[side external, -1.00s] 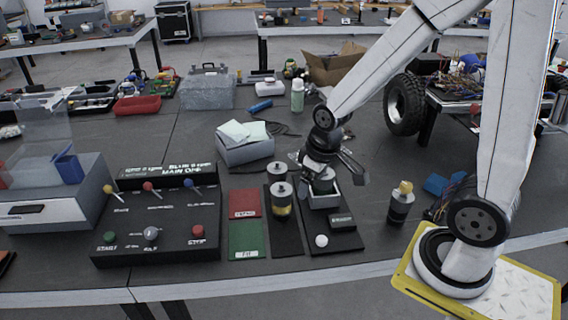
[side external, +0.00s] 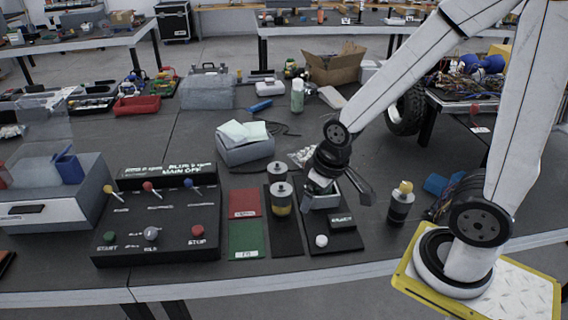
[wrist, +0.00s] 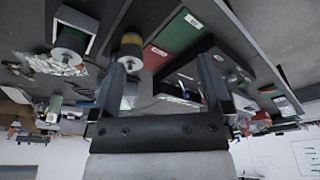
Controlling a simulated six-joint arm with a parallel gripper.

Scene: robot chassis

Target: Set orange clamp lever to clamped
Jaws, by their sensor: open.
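I cannot make out an orange clamp lever in either view. A dark fixture plate (side external: 345,240) carries a grey holder (side external: 352,199), a small labelled block and a white round knob (side external: 321,240). My gripper (side external: 342,198) is open, low over the holder and partly hiding it; contact cannot be told. In the wrist view my gripper (wrist: 160,72) has its fingers apart with nothing held. There the pale holder (wrist: 92,24) surrounds a cylinder (wrist: 70,45) at the upper left, outside the fingers.
Two cylinders, one with a yellow band (side external: 281,204), stand left of the fixture. Red (side external: 243,203) and green (side external: 245,240) pads and a control panel (side external: 155,225) lie further left. A yellow-capped bottle (side external: 401,204) stands right. An open carton (side external: 335,66) is behind.

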